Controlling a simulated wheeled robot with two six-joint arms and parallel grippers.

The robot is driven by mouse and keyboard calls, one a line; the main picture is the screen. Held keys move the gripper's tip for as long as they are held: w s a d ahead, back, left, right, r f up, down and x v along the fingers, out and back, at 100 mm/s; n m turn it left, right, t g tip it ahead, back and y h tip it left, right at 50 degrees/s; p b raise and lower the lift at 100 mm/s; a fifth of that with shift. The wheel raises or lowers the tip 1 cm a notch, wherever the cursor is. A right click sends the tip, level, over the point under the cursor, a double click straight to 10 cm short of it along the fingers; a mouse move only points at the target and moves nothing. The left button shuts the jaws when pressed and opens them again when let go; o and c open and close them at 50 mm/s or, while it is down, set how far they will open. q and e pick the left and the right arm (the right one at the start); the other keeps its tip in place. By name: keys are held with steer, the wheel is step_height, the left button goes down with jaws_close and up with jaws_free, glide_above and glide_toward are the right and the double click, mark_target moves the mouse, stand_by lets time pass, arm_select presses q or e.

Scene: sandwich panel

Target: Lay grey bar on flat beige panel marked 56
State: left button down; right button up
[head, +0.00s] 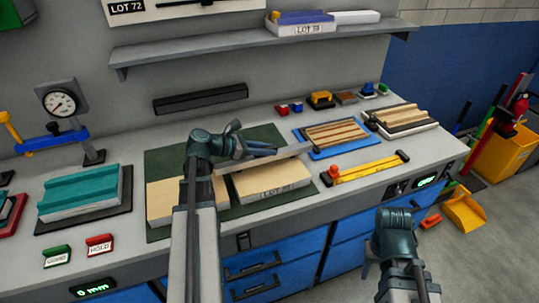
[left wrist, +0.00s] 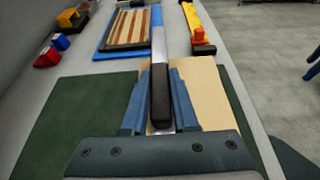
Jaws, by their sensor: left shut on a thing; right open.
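My left gripper (head: 262,148) is shut on the grey bar (head: 290,154), a long strip held above the green mat. In the left wrist view the bar (left wrist: 158,45) runs away from between the fingers, with a dark block (left wrist: 160,95) along it at the jaws. Below and beside it lies a flat beige panel (head: 268,178) with a lot label on its front edge, too small to read surely. Another beige panel (head: 160,202) lies to the left, partly hidden by my left arm. My right gripper (head: 390,245) is open and empty, in front of the bench.
A blue tray (head: 318,153) with a striped wooden panel and a yellow tool (head: 365,168) are right of the mat (head: 155,165). A teal ribbed block (head: 80,190) and a gauge stand (head: 62,103) are at left. A shelf (head: 220,45) hangs above the back.

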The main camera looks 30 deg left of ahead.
arm_select(q)
steer(key=shift+f, duration=0.1)
steer(key=shift+f, duration=0.25)
steer(key=c, duration=1.1)
jaws_free()
steer(key=shift+f, duration=0.1)
steer(key=shift+c, duration=0.2)
steer(key=o, duration=0.5)
steer(key=shift+c, duration=0.2)
steer(key=shift+r+p, duration=0.3)
steer(key=shift+r, duration=0.3)
steer(key=p+v, duration=0.1)
steer(key=v, duration=0.3)
steer(key=p+v, duration=0.1)
steer(key=v, duration=0.3)
steer(key=p+v, duration=0.2)
steer(key=v, duration=0.2)
steer(key=shift+s+f, duration=0.15)
steer(key=shift+f, duration=0.1)
